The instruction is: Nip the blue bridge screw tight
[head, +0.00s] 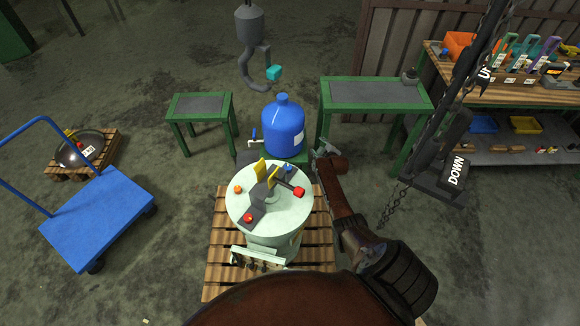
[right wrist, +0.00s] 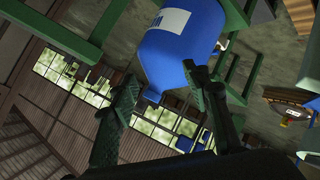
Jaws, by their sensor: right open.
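The pale round disperser vessel (head: 242,203) stands on a wooden pallet, with a dark bridge (head: 262,197) and yellow plates (head: 268,172) on its lid. The small blue screw (head: 289,168) is at the lid's far edge, partly crowded by the bridge parts. Red knobs (head: 299,191) and an orange knob (head: 238,188) also sit on top. My right gripper (head: 324,149) is open and empty, beyond and to the right of the blue screw, apart from it. Its two fingers spread wide in the right wrist view (right wrist: 162,104), where the screw does not show. My left gripper is out of view.
A blue bottle (head: 283,127) stands close behind the vessel, left of my right gripper; it shows large in the right wrist view (right wrist: 182,50). Green tables (head: 374,93) stand behind. A dark hanging pendant (head: 440,150) with chain is at right. A blue cart (head: 97,217) is at left.

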